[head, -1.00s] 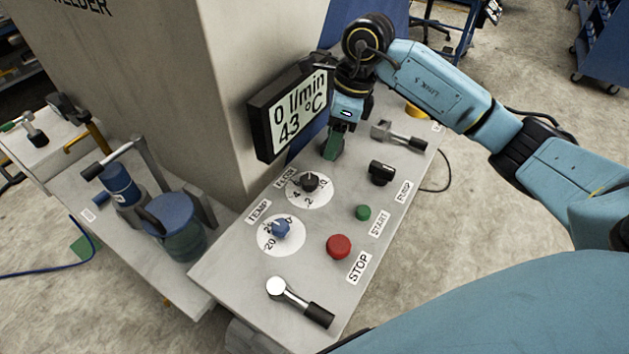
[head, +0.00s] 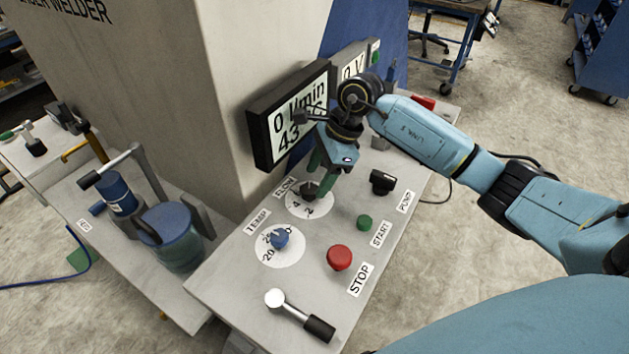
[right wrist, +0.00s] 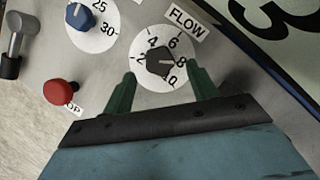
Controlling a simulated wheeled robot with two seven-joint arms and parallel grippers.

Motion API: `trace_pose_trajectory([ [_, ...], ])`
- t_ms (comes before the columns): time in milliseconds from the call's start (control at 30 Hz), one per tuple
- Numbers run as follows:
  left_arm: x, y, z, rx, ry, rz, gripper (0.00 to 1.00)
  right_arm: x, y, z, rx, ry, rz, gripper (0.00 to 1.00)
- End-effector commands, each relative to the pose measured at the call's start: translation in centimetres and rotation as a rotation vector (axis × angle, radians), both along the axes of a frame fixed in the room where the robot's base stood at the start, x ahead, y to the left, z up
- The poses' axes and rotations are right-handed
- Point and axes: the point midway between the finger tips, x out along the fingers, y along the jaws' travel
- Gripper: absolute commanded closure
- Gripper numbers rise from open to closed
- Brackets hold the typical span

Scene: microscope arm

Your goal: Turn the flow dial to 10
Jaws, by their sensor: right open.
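The flow dial is a dark knob (right wrist: 160,60) on a white numbered disc (right wrist: 147,77) on the grey panel. In the head view the knob (head: 309,190) is partly covered by my right gripper (head: 318,178), which is just above and behind it. In the right wrist view my right gripper (right wrist: 162,80) is open. Its green fingers are either side of the disc's near part, with the knob between and slightly beyond the tips; I cannot tell whether they touch it. The display (head: 290,115) reads 0 l/min, its lower line partly hidden. My left gripper is not seen.
The blue temp dial (head: 279,238) is beside the flow dial. The red stop button (head: 339,257), green start button (head: 364,222) and black pump switch (head: 382,182) are close by. A lever (head: 300,315) is at the panel's front end.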

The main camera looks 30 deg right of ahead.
Motion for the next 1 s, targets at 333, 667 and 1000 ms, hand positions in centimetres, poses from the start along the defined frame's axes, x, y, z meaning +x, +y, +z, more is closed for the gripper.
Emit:
trace_pose_trajectory([
  [333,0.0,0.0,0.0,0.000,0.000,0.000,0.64,0.2,1.0,-2.5,0.000,0.000,-0.001,0.41],
  [667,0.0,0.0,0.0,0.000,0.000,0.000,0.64,0.2,1.0,-2.5,0.000,0.000,-0.001,0.56],
  [1000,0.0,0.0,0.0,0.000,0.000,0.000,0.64,0.2,1.0,-2.5,0.000,0.000,-0.002,0.86],
])
